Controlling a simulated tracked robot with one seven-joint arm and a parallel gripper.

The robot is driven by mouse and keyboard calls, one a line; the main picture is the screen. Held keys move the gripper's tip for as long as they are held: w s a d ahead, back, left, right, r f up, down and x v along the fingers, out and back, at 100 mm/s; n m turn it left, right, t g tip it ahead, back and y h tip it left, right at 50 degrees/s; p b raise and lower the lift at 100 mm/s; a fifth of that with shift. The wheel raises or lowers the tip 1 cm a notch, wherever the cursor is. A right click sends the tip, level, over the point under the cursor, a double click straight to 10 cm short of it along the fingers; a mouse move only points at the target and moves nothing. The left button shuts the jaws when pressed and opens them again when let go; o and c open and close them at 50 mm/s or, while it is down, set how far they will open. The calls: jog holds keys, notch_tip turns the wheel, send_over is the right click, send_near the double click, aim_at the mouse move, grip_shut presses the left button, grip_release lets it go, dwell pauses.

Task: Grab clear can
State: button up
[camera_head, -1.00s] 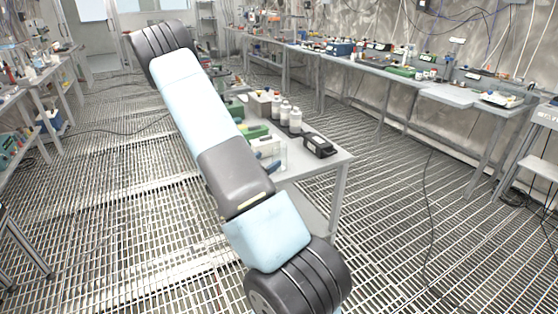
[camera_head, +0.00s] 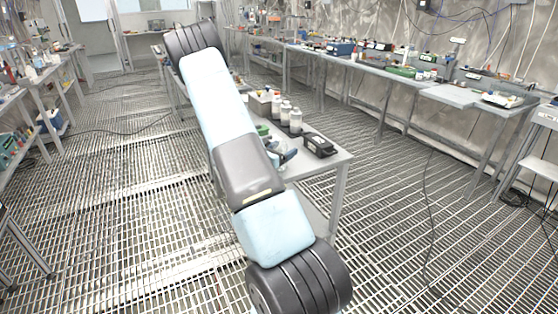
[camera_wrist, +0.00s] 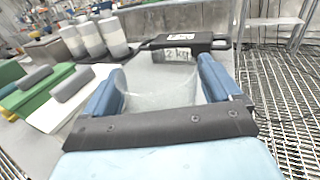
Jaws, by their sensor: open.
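The clear can (camera_wrist: 162,92) stands out faintly in the wrist view as a see-through shape over the grey table top. My gripper (camera_wrist: 160,82) is open, with one blue finger on each side of the can. I cannot tell whether either finger touches it. The lower part of the can is hidden behind the gripper's dark front edge. In the head view my gripper (camera_head: 287,156) shows only in part beside my arm, low over the near end of the table, and the can is not clearly visible there.
The table (camera_head: 318,172) also holds a black case labelled 2 kg (camera_wrist: 180,42) just beyond the can. White bottles (camera_wrist: 92,38) stand at the left, near green boxes (camera_wrist: 38,92) and a white block (camera_wrist: 62,108). Grated floor (camera_wrist: 275,95) is free at the right.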

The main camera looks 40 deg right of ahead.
jog(key=c, duration=1.1)
jog(key=shift+o, duration=0.2)
